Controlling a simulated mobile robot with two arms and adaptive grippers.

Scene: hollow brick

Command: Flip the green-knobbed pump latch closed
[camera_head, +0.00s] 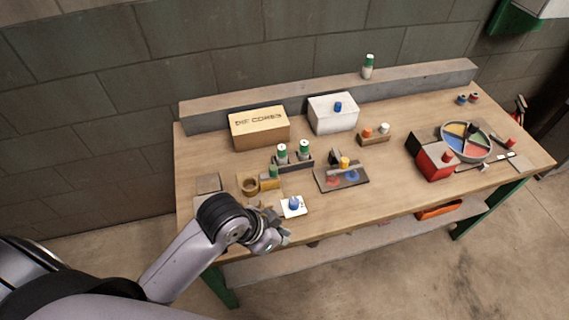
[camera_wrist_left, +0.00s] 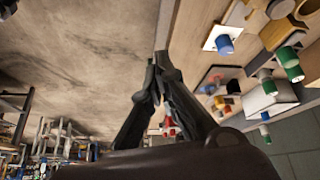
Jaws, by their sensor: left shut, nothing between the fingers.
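The green knob (camera_head: 273,171) stands at the back of a yellow latch piece (camera_head: 269,184) near the table's front left, beside a tan ring (camera_head: 249,185). In the left wrist view the tan ring (camera_wrist_left: 280,9) and yellow part show at the top right; which green cylinder there is the knob is hard to tell. My left gripper (camera_head: 274,238) is shut and empty, in front of the table's front edge, apart from the latch. Its closed fingers (camera_wrist_left: 160,62) show in the left wrist view. My right gripper is not in view.
A white plate with a blue knob (camera_head: 293,205) lies between my left gripper and the latch's right side. Two green-capped bottles (camera_head: 293,153) stand behind. A dark board (camera_head: 328,182) with a lever is to the right. A cardboard box (camera_head: 260,128) stands at the back.

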